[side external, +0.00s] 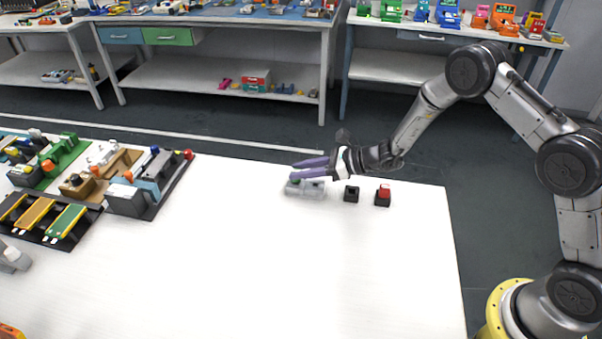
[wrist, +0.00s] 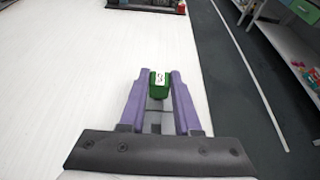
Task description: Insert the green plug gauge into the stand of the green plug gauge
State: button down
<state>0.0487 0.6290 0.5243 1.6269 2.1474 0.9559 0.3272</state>
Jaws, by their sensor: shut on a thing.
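The green plug gauge (wrist: 159,86) sits between the purple fingertips in the wrist view, with a small white label on its face. My gripper (side external: 294,169) is shut on it, low over the left end of a grey block (side external: 312,190). Only a sliver of green shows under the fingers in the side view. I cannot tell whether the gauge is still seated in the grey block or just above it. A small black stand (side external: 351,194) with no plug visible in it is to the right of the grey block. No stand is clearly marked green.
A black stand with a red plug gauge (side external: 384,190) is right of the first black stand, near the table's right edge. Trays with coloured fixtures (side external: 65,236) fill the table's left side. The white table (side external: 260,270) is clear in front.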

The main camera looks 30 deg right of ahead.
notch_tip(320, 180, up, 3)
jog(key=shift+f, duration=0.15)
jog(key=s+d+r, duration=0.3)
jog(key=s+r, duration=0.7)
jog(key=s, duration=0.4)
send_over(358, 191)
notch_tip(358, 191, down, 5)
jog(key=shift+r, duration=0.15)
jog(key=shift+f, duration=2.9)
jog(key=shift+f, duration=1.7)
